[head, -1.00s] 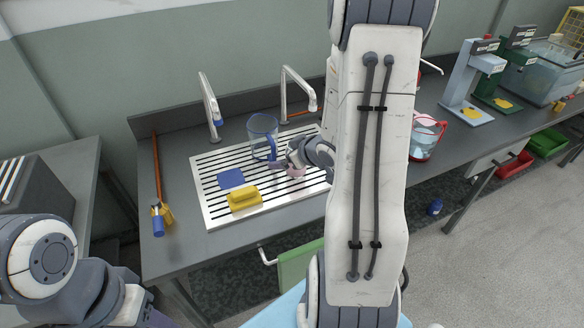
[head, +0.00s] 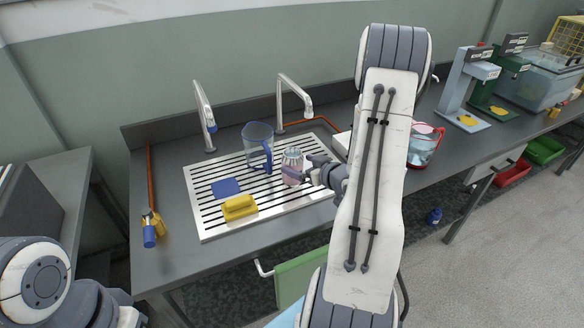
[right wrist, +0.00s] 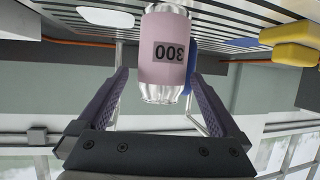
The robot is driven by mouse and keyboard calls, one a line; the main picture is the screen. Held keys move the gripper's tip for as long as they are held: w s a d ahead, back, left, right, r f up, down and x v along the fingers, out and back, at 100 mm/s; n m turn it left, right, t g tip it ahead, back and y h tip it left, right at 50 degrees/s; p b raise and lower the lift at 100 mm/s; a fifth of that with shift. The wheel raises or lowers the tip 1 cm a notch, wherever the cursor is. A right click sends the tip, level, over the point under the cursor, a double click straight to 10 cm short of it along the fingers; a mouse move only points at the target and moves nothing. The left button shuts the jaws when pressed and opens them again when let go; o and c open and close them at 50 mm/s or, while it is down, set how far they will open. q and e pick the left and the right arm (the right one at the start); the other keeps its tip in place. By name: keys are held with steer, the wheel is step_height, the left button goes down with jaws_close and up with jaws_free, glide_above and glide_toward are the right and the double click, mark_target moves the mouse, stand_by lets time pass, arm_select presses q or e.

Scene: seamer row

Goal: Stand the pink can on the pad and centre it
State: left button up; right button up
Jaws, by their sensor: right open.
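The pink can (head: 292,166) stands upright on the slotted white draining board, with a silver neck and a label that reads 300. It also shows large in the right wrist view (right wrist: 166,50), upside down there. My right gripper (head: 300,174) is open at the can's right side. In the wrist view its two purple-grey fingers (right wrist: 158,85) lie on either side of the can's near end, with gaps showing. Yellow pads show on the bases of the light blue stand (head: 467,120) and the green stand (head: 498,113) at the right. My left gripper is out of view.
A clear jug with a blue handle (head: 258,146) stands just left of the can. A yellow block (head: 239,207) and a flat blue square (head: 226,187) lie on the draining board (head: 208,235). Two taps rise behind. A red-handled clear jug (head: 424,146) stands right of my arm.

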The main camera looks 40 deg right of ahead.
steer(key=shift+x, duration=1.95)
steer(key=shift+a, duration=0.1)
steer(key=c, duration=1.4)
jaws_close()
steer(key=shift+r, duration=0.1)
steer(key=shift+r, duration=0.1)
